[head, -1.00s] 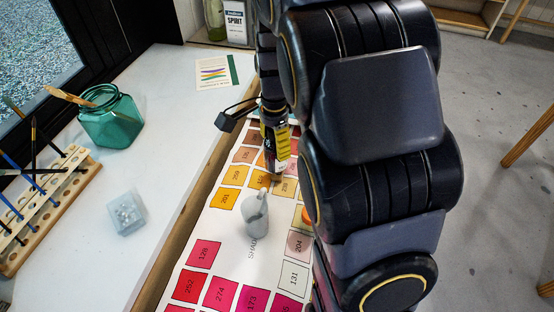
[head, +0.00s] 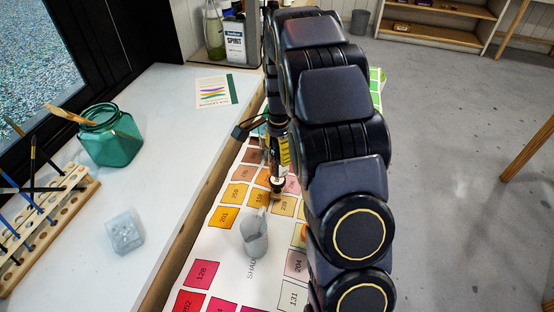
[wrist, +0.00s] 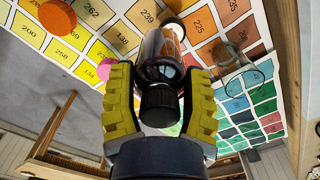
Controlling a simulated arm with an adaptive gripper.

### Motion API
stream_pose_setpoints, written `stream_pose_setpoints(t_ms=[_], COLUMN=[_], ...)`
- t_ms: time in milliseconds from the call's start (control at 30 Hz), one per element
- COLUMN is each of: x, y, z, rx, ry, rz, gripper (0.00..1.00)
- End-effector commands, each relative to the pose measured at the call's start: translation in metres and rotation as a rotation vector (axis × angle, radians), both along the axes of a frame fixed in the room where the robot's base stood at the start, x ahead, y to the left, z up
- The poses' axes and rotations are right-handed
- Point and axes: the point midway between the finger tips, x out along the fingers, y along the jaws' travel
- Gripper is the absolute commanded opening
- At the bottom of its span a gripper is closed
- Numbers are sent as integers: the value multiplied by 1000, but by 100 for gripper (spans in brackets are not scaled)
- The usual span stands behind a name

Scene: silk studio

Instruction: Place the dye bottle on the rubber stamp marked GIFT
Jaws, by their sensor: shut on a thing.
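My gripper (wrist: 158,98) is shut on the dye bottle (wrist: 160,62), its yellow pads on either side. The bottle is clear glass with dark reddish contents and a black cap turned toward the wrist camera. In the head view, my gripper (head: 281,152) hangs over the colour chart, with the bottle mostly hidden. A small brown object (head: 276,196) lies just below it and may be a stamp. In the wrist view, a dark piece with a pale top (wrist: 174,27) shows just beyond the bottle; I cannot tell whether they touch. No GIFT marking is readable.
An orange disc (wrist: 57,17) and a clear glass (wrist: 236,66) are also near. A green jar (head: 111,138) and a brush rack (head: 55,222) stand on the left.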

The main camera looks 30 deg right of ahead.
Motion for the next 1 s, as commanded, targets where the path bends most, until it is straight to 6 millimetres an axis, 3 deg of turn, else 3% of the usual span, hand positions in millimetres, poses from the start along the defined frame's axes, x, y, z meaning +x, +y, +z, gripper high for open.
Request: stream_pose_setpoints(t_ms=[100,367,600,967,1000], x=[11,21,21,21,22], y=[-5,-9,-9,-9,-9], z=[-15,-26,-58,-61,-61], rx=[0,-2,0,-1,-1], ry=[1,-1,2,-1,-1], rz=[0,-1,0,0,0], gripper=[18,18,18,18,68])
